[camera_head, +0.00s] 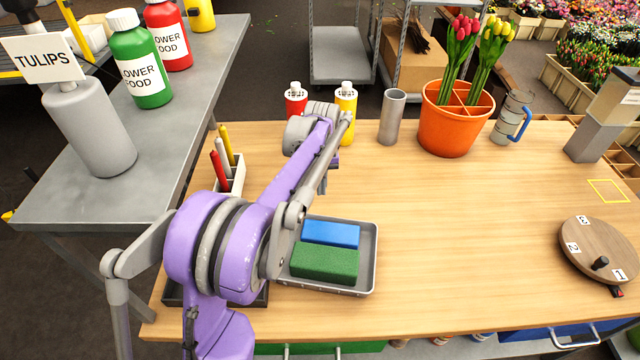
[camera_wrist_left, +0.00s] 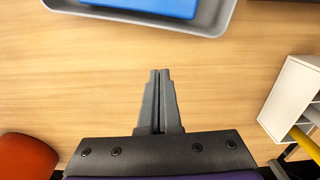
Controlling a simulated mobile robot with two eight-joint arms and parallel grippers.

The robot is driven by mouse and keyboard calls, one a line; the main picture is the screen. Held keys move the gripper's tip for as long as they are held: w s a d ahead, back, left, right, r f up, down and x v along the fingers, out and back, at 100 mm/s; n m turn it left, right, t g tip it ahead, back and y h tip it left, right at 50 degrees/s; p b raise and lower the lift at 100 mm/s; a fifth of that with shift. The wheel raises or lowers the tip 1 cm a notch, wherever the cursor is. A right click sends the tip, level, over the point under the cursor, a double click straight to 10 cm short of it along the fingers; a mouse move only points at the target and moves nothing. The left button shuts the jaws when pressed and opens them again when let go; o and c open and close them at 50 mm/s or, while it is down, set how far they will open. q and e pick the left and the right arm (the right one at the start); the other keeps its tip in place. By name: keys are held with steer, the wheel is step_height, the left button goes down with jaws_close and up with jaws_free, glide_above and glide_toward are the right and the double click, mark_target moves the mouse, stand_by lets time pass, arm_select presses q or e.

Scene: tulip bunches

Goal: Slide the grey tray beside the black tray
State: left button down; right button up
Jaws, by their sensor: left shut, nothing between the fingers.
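The grey tray (camera_head: 368,262) lies on the wooden table, holding a blue block (camera_head: 331,233) and a green block (camera_head: 325,263). Its edge also shows at the top of the left wrist view (camera_wrist_left: 222,22). The black tray (camera_head: 262,299) lies just left of it, mostly hidden by my left arm. In the left wrist view a dark edge at the top right (camera_wrist_left: 296,2) stands apart from the grey tray by a strip of bare wood. My left gripper (camera_wrist_left: 160,73) is shut and empty, over bare table behind the grey tray. My right gripper is not in view.
A white holder with pens (camera_head: 236,180) stands left of my left arm. Red and yellow bottles (camera_head: 346,115), a grey cylinder (camera_head: 392,117) and an orange pot of tulips (camera_head: 452,122) line the back. A round numbered turntable (camera_head: 598,248) sits right. The table's middle is clear.

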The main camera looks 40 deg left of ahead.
mark_target(323, 221)
arm_select(q)
step_height(323, 221, down, 6)
steer(key=shift+r, duration=0.1)
steer(key=s+d, duration=0.2)
steer(key=shift+s+d+r, duration=0.1)
steer(key=shift+s+d, duration=0.05)
steer(key=shift+s, duration=0.15)
steer(key=shift+s+d, duration=0.2)
steer(key=shift+s+d, duration=1.15)
steer(key=shift+s, duration=0.1)
steer(key=shift+w, duration=0.1)
